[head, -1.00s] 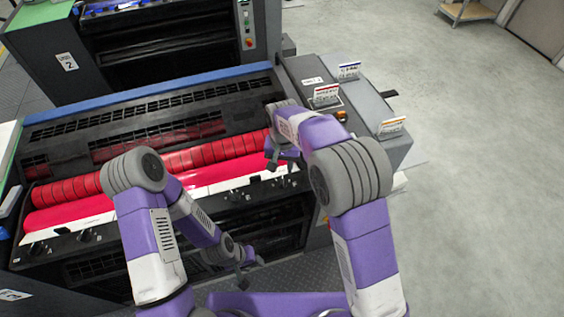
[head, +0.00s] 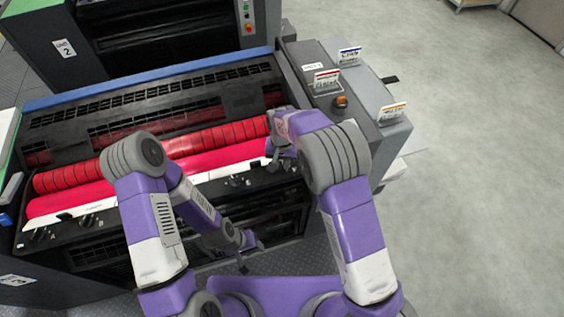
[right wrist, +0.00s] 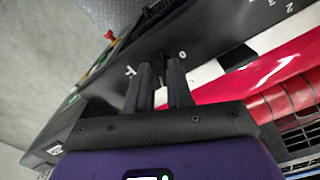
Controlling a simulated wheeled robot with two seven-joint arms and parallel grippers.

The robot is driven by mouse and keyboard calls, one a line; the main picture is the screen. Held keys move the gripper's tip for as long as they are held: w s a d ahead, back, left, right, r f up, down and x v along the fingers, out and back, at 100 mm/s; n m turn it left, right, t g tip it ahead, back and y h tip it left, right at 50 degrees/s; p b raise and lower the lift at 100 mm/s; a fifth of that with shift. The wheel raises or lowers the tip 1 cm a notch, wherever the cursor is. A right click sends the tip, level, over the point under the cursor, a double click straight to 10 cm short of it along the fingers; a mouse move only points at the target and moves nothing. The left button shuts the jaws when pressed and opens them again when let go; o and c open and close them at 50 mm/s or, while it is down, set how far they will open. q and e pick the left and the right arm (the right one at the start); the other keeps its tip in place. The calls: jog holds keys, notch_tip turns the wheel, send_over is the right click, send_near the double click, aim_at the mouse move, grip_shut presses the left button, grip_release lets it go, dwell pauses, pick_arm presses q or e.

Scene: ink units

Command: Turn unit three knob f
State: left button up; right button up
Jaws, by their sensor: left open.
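The near press unit (head: 150,290) has a dark knob panel below its red rollers. Knobs show at the panel's left end (head: 88,221) and further right (head: 235,180). My right gripper (head: 283,160) is at the panel's right end, where the arm partly hides it. In the right wrist view its two fingers (right wrist: 160,72) stand slightly apart, with a dark knob-like shape (right wrist: 158,58) at their tips, beside white letter marks. I cannot tell whether they clasp it. My left gripper (head: 250,258) is open and empty, low in front of the unit.
A grey side console (head: 340,80) with small signs and an orange knob (head: 341,101) stands right of the rollers. Another unit, labelled 2 (head: 63,48), is behind. Open grey floor (head: 480,200) lies to the right.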

grip_shut()
jog(key=shift+m, duration=0.3)
jog(key=m, duration=0.4)
jog(key=shift+r+m+p, duration=0.1)
jog(key=shift+m+p, duration=0.2)
jog(key=m, duration=0.4)
jog(key=shift+m+p, duration=0.3)
jog(key=shift+p, duration=0.1)
jog(key=shift+o, duration=1.9)
grip_release()
